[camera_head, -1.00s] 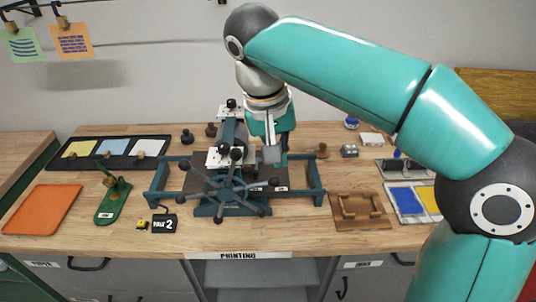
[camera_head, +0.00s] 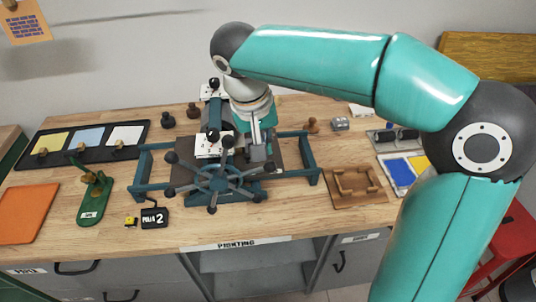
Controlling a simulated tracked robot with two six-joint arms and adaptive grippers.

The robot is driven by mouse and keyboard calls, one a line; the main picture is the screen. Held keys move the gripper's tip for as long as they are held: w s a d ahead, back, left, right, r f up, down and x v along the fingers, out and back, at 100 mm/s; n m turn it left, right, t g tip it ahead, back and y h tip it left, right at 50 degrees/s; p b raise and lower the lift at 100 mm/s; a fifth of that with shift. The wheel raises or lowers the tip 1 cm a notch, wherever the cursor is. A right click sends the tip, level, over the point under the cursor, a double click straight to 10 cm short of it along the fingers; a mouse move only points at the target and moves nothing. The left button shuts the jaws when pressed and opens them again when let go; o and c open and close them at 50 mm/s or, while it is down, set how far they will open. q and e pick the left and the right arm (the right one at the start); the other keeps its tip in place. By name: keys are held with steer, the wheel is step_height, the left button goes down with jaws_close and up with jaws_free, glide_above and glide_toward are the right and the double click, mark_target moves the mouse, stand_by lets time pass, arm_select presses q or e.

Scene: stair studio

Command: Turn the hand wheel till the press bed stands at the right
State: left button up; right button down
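The hand wheel (camera_head: 218,181) has several spokes with dark ball knobs and is on the front of a blue-green press (camera_head: 145,180). The press bed (camera_head: 291,153) is a dark plate between the rails, partly hidden by the wheel, roller and my gripper. Its exact position along the rails is hard to tell. My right gripper (camera_head: 258,153) points down over the bed, just behind the wheel's upper right knob. Whether it touches the wheel is unclear, and its fingers are too hidden to tell open from shut. My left gripper is not in view.
A wooden frame (camera_head: 353,186) and blue and yellow ink pads (camera_head: 400,170) are right of the press. A green stand (camera_head: 96,200), an orange mat (camera_head: 25,212) and a black tray (camera_head: 75,153) are on the left.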

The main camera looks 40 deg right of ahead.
mark_target(269, 163)
steer(key=shift+x, duration=2.35)
steer(key=shift+s, duration=0.1)
steer(key=shift+f, duration=0.1)
